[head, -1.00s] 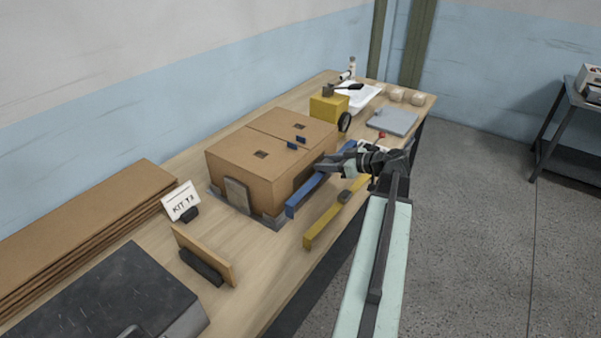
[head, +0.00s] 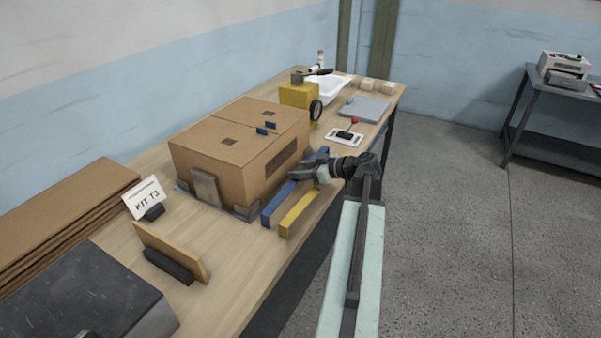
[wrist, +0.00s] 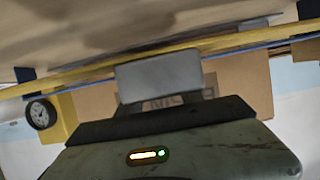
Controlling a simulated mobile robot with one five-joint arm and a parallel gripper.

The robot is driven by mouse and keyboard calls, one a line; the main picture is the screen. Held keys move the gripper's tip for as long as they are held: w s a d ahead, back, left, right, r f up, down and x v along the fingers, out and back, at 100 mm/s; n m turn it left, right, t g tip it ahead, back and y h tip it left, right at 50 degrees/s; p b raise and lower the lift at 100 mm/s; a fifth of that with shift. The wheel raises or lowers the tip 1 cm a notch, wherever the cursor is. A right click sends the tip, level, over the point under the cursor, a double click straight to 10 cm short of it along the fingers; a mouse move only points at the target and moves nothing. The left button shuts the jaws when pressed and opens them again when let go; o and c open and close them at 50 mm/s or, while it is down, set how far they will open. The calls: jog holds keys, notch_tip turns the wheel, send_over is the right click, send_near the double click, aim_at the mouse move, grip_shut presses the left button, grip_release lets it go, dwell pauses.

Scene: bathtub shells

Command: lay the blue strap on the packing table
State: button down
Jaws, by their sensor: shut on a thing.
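The blue strap (head: 278,202) is a long straight bar beside the front of the cardboard box, along the front side of the packing table (head: 205,255). My gripper (head: 304,170) is shut on its far part in the head view. I cannot tell whether the strap touches the tabletop. A yellow strap (head: 300,214) runs beside it, nearer the table's front edge; my gripper hides its far part. In the wrist view, the yellow strap (wrist: 250,40) crosses the picture with a thin line of the blue strap (wrist: 244,52) along it. A grey finger hides their middle.
The cardboard box (head: 215,165) stands close behind the straps. A KIT T3 sign (head: 145,196) and a wooden plate in a dark holder (head: 165,250) stand left. A yellow block with a black dial (head: 298,97), a white tray and a grey plate (head: 364,108) are farther back.

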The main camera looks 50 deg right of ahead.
jog(key=c, duration=0.8)
grip_release()
jog(key=shift+o, duration=0.2)
jog(key=shift+r+p, duration=0.25)
jog(key=shift+p, duration=0.15)
jog(key=p+v, duration=0.4)
jog(key=v, duration=0.8)
jog(key=shift+f, duration=0.2)
